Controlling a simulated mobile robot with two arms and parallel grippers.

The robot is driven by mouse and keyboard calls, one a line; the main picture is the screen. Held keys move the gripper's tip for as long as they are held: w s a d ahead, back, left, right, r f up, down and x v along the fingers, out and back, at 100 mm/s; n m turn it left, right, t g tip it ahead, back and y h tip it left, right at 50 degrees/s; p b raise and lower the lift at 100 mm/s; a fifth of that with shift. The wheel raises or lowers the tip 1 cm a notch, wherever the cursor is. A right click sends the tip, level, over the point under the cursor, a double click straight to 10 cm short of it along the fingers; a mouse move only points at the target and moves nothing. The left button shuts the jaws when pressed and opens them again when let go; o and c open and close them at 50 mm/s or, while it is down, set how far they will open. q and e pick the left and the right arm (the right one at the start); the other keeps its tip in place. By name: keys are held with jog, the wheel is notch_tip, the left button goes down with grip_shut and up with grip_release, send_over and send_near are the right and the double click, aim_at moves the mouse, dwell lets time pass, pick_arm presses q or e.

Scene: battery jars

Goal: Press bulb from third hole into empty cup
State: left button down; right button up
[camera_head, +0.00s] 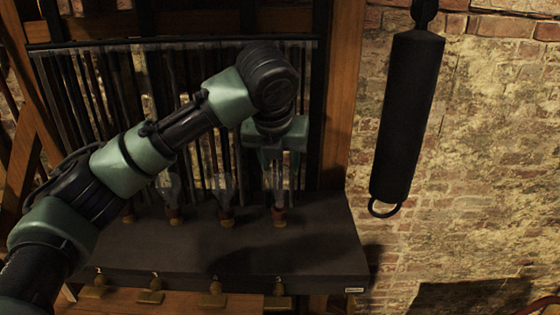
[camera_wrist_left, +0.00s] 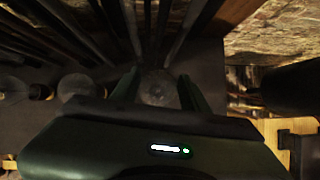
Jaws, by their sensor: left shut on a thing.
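A row of clear glass bulbs with orange-brown bases stands on a dark bench (camera_head: 180,250). My left gripper (camera_head: 279,178) points down over the rightmost bulb (camera_head: 279,212) and is shut on its glass. In the left wrist view, the round top of this bulb (camera_wrist_left: 158,88) lies between the two fingers. Its base is at the bench top; whether it touches or sits in a hole cannot be told. Other bulbs stand to its left, one close by (camera_head: 225,212) and another further along (camera_head: 174,213). No cup can be clearly made out. My right gripper is out of view.
Brass fittings (camera_head: 215,292) line the bench's front edge. Dark vertical rods (camera_head: 110,100) stand close behind the bulbs. A black cylinder with a ring (camera_head: 405,120) hangs at the right before the brick wall. The bench's front top is bare.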

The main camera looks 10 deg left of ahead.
pick_arm(q)
jog(key=shift+f+p, duration=0.6)
jog(key=shift+f, duration=0.5)
dwell(0.4)
jog(key=shift+f+p, duration=0.1)
jog(key=shift+p, duration=0.5)
dwell(0.4)
jog(key=c, duration=0.7)
grip_release()
jog(key=shift+o, duration=0.2)
